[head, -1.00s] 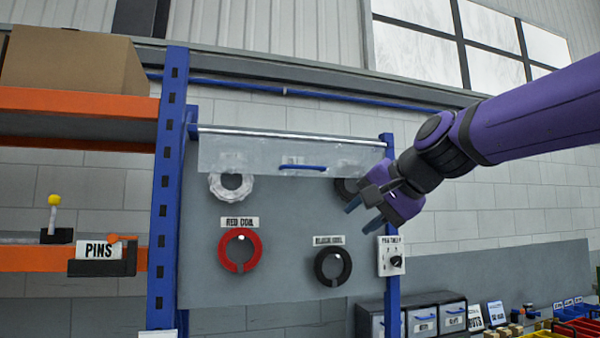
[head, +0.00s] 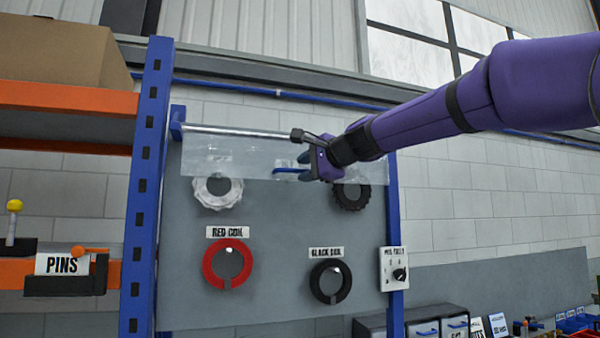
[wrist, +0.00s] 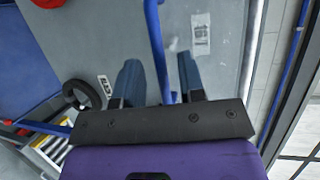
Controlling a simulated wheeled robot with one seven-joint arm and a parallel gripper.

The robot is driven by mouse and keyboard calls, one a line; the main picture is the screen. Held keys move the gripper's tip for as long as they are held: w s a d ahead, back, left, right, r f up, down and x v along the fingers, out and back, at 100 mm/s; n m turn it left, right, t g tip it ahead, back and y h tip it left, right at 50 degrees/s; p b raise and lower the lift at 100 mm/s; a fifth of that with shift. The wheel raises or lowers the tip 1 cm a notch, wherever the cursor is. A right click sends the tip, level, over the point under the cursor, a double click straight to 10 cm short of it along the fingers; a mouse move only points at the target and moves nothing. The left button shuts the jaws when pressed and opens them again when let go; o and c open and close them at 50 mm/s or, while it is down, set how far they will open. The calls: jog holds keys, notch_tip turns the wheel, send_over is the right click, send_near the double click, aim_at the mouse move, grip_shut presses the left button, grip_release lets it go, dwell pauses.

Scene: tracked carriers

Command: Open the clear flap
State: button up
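The clear flap (head: 235,152) hangs down from a rail along the top of the grey board, covering the board's upper strip. Its blue handle (head: 290,170) is at the flap's lower edge. My gripper (head: 308,167) is at the handle's right end in the head view and hides part of it. In the wrist view the blue handle (wrist: 155,40) runs between the two fingers of my gripper (wrist: 160,75). The fingers are apart, with a gap on each side of the handle.
A blue post (head: 145,190) and orange shelving with a cardboard box (head: 60,55) stand left.

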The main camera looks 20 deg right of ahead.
jog(key=shift+x, duration=1.3)
jog(key=shift+s, duration=0.1)
jog(key=shift+c, duration=0.3)
grip_shut()
